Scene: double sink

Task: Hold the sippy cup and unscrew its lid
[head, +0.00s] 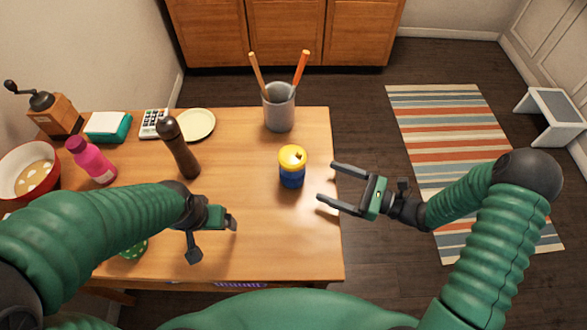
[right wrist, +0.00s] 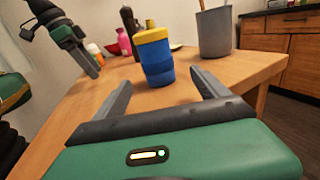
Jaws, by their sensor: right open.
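The sippy cup (head: 292,176), blue with a yellow lid, stands upright on the table right of centre. It also stands upright in the right wrist view (right wrist: 158,66), with its lid on. My right gripper (head: 327,181) is open and empty, just right of the cup at the table's right edge. Its fingers point left toward the cup, which lies beyond and between the fingertips in the right wrist view. My left gripper (head: 232,222) is over the table, left of and nearer than the cup, apart from it. Its finger opening is not clear.
A grey holder (head: 279,110) with two sticks stands behind the cup. A dark pepper mill (head: 179,148), a plate (head: 197,124), a pink bottle (head: 91,160) and a red bowl (head: 30,172) are to the left. The tabletop (head: 285,235) in front of the cup is clear.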

